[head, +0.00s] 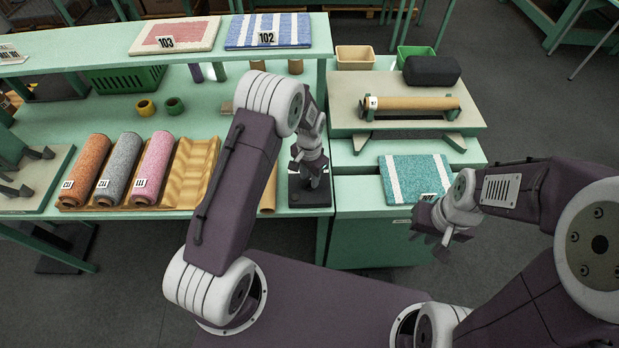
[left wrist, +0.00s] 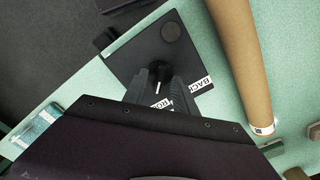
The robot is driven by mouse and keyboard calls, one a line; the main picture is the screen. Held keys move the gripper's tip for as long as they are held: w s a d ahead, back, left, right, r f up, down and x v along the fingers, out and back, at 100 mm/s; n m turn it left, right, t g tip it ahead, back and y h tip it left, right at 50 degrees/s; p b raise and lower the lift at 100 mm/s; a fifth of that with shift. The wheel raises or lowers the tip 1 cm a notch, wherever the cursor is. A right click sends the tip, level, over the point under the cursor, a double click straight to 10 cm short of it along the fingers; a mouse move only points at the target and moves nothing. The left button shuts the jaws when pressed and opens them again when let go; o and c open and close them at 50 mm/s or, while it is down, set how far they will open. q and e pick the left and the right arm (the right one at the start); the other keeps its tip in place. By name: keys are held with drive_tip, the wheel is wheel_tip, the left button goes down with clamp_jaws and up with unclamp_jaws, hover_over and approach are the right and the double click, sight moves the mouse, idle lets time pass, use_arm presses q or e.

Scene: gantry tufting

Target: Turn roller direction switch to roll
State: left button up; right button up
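The roller direction switch is a black plate (left wrist: 148,42) with a dark knob (left wrist: 158,73) and white labels, one reading BACK (left wrist: 201,86) and one partly hidden that starts with RO (left wrist: 161,104). In the head view its black base (head: 309,197) sits at the bench's front edge, mostly under my left gripper (head: 312,180). In the left wrist view my left gripper (left wrist: 163,84) points down at the knob, its fingers apart on either side of it. I cannot tell whether they touch it. My right gripper (head: 436,236) hangs empty near the green cabinet's front; its finger gap is unclear.
A tan tube (left wrist: 238,55) lies close beside the switch. Orange, grey and pink rolls (head: 154,168) lie in a wooden rack (head: 190,172) to the left. A teal striped mat (head: 414,177) lies right, below a stand with a brown roller (head: 415,103).

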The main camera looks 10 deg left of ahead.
sight(310, 180)
use_arm(q)
wheel_tip(310, 180, up, 8)
drive_tip(key=b, duration=0.1)
drive_tip(key=shift+r+b, duration=0.2)
drive_tip(key=shift+b, duration=0.1)
